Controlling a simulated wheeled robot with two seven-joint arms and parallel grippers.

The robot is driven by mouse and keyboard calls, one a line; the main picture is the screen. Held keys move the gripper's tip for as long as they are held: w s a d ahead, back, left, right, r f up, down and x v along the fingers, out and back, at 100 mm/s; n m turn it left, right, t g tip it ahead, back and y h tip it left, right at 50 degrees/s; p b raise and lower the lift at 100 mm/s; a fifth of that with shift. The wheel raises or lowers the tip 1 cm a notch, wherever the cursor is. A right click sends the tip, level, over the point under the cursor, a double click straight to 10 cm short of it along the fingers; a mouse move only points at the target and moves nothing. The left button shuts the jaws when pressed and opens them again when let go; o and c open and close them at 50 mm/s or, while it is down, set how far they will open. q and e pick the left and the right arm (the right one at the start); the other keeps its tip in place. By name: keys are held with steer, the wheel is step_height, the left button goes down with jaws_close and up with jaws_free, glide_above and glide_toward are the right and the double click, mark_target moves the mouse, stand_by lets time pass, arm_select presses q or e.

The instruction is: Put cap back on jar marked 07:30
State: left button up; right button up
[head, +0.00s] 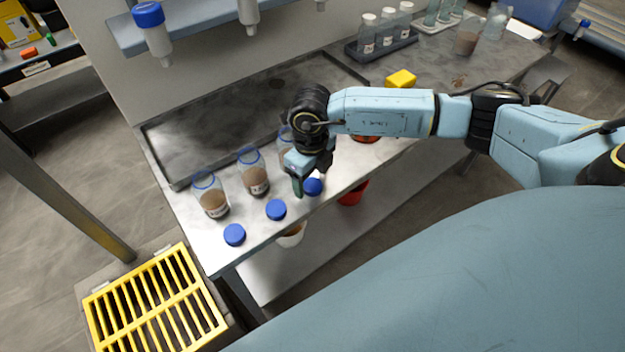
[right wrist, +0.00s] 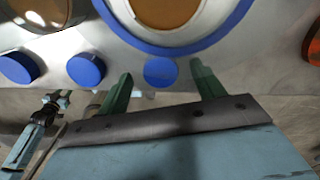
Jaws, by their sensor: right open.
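Three open jars with brown contents and white labels stand in a row on the bench: the left jar (head: 213,200), the middle jar (head: 254,176) and the right jar (head: 285,143), partly hidden by my right arm. I cannot read the times. Three blue caps lie in front: left cap (head: 235,234), middle cap (head: 276,209), right cap (head: 312,187). My right gripper (head: 305,180) is open over the right cap. In the right wrist view, that cap (right wrist: 160,71) shows between its green fingers (right wrist: 161,85). No grip shows. Part of my left arm appears there, its gripper unclear.
A dark shallow tray (head: 215,125) lies behind the jars. A yellow block (head: 401,78) and a rack of bottles (head: 382,45) are farther right. A red container (head: 352,192) is below the bench's front edge. A yellow grate (head: 155,305) is at lower left.

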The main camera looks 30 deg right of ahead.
mark_target(311, 183)
steer(key=shift+f, duration=0.55)
steer(key=c, duration=1)
steer(key=shift+c, duration=0.2)
step_height(311, 183, up, 10)
